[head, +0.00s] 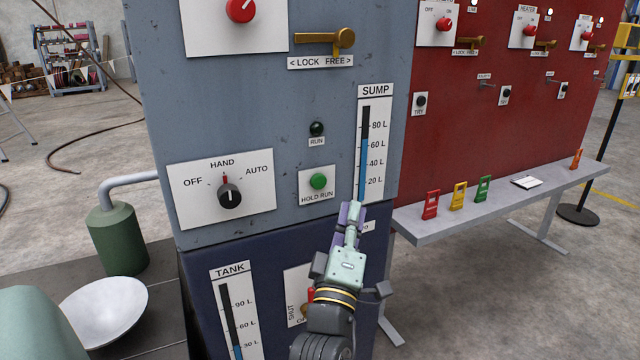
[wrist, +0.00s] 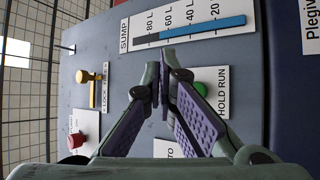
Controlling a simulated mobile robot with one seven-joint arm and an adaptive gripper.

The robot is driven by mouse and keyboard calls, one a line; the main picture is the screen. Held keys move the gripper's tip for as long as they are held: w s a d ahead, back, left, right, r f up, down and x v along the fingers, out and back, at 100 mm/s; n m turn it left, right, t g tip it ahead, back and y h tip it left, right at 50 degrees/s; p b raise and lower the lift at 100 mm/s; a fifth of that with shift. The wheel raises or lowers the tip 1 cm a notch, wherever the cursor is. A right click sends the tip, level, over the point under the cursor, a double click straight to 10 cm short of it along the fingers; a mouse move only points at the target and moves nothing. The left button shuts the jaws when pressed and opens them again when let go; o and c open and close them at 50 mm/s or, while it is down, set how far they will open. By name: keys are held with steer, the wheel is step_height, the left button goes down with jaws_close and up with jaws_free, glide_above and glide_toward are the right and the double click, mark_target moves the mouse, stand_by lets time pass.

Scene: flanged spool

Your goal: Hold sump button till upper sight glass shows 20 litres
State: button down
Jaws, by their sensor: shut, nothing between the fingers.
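The sump sight glass (head: 363,165) is a vertical scale on the grey-blue panel, with blue fluid up to about the 60 L mark. It also shows in the wrist view (wrist: 205,27). The green HOLD RUN button (head: 318,181) is on a white plate left of the glass's lower end. In the wrist view the button (wrist: 200,89) is partly hidden behind a finger. My gripper (head: 350,207) is shut and empty, its tips below and right of the button in the head view. Contact with the panel cannot be told.
The selector knob (head: 229,195) points to HAND. The RUN lamp (head: 317,129) looks dark. A brass lock lever (head: 328,39) sticks out above. The TANK sight glass (head: 231,315) is on the lower panel. A grey bench (head: 500,205) with coloured tags stands to the right.

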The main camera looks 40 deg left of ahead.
mark_target(319, 182)
steer(key=shift+w+a+b, duration=0.3)
steer(key=shift+w+a, duration=0.2)
steer(key=shift+a, duration=0.75)
steer(key=shift+w+a+b, duration=0.3)
steer(key=shift+w+a, duration=0.2)
steer(key=shift+a, duration=0.7)
steer(key=shift+w+a+b, duration=0.3)
steer(key=shift+w+a, duration=0.2)
steer(key=shift+a, duration=0.75)
steer(key=shift+w+a, duration=0.2)
steer(key=shift+a, duration=0.2)
steer(key=shift+w+a, duration=0.15)
steer(key=shift+a, duration=0.3)
stand_by(3.4)
